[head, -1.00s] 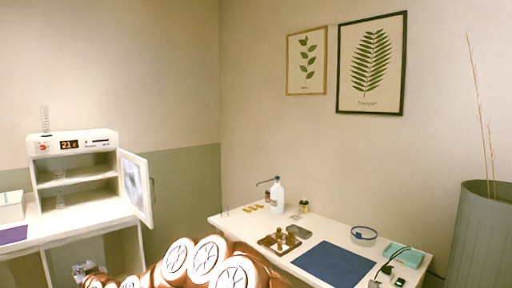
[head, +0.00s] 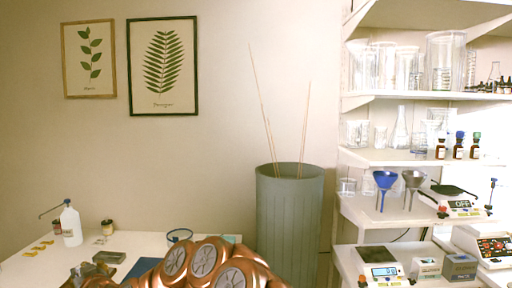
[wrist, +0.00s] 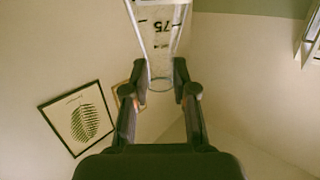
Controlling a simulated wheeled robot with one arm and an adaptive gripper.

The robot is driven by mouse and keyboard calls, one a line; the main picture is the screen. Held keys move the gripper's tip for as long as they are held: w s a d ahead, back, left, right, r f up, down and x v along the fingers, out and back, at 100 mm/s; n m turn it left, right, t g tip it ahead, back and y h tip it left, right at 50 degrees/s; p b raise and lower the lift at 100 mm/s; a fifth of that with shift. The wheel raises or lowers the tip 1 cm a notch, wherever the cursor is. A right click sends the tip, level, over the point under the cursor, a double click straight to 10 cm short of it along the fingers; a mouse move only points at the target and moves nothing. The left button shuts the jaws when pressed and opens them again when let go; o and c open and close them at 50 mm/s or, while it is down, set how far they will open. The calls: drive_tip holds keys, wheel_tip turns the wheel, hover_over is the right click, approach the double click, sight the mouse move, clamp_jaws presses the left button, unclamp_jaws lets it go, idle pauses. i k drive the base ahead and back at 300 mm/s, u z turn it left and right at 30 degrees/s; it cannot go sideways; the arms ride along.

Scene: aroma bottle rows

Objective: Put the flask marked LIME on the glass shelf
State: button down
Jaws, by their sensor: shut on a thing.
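My gripper (wrist: 160,90) is shut on a clear glass vessel (wrist: 160,25) in the wrist view. The vessel has dark graduation marks and an upside-down 75; no LIME marking shows on the part in view. Its top end is cut off by the picture edge. In the head view my gripper and the vessel are out of sight. White shelves at the right carry glassware: an upper shelf board (head: 400,96) holds large beakers (head: 445,62), and a lower board (head: 380,157) holds smaller flasks and beakers. Which flask is marked LIME cannot be read.
Three brown dropper bottles (head: 459,146) stand on the lower glassware board. Blue and grey funnels and a scale (head: 456,206) sit below. A tall grey-green bin (head: 290,215) stands left of the shelves. A white table (head: 30,268) with a wash bottle (head: 70,224) lies left.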

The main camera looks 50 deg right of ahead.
sight(389, 158)
drive_tip(key=z, duration=2.05)
drive_tip(key=i, duration=0.4)
drive_tip(key=z, duration=0.05)
